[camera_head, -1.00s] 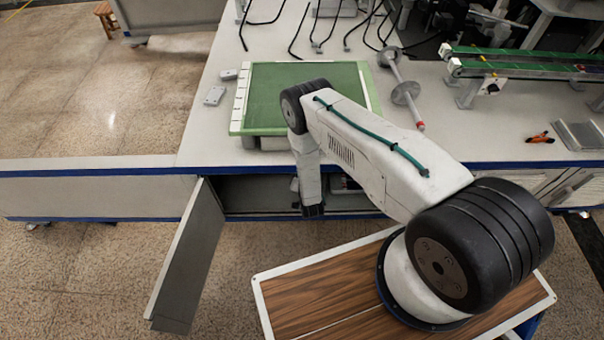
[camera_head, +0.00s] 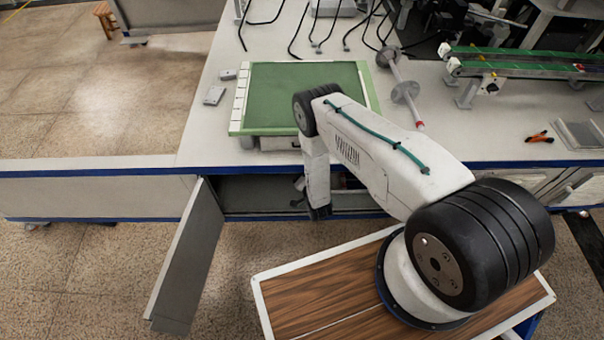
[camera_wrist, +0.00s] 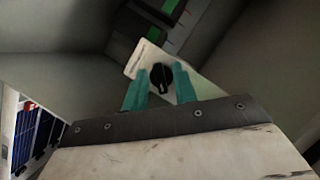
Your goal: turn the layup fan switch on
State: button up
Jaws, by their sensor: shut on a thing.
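The switch is a black rotary knob (camera_wrist: 162,77) on a pale plate (camera_wrist: 143,60), seen in the wrist view. My gripper (camera_wrist: 161,80) has two teal fingers, one on each side of the knob, and they are shut on it. The knob's long grip points down toward my wrist in that view. In the head view my arm reaches down to the open cabinet (camera_head: 262,190) under the bench. The knob and fingertips are hidden there.
The cabinet door (camera_head: 185,262) hangs open at the left of my arm. A green board (camera_head: 300,90) lies on the bench above the cabinet. Grey cabinet walls (camera_wrist: 65,70) surround my gripper closely. Orange-handled pliers (camera_head: 540,137) lie at the right.

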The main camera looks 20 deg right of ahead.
jog(key=o, duration=0.6)
jog(key=v, duration=0.7)
jog(key=shift+s+r, duration=0.15)
jog(key=shift+s, duration=0.2)
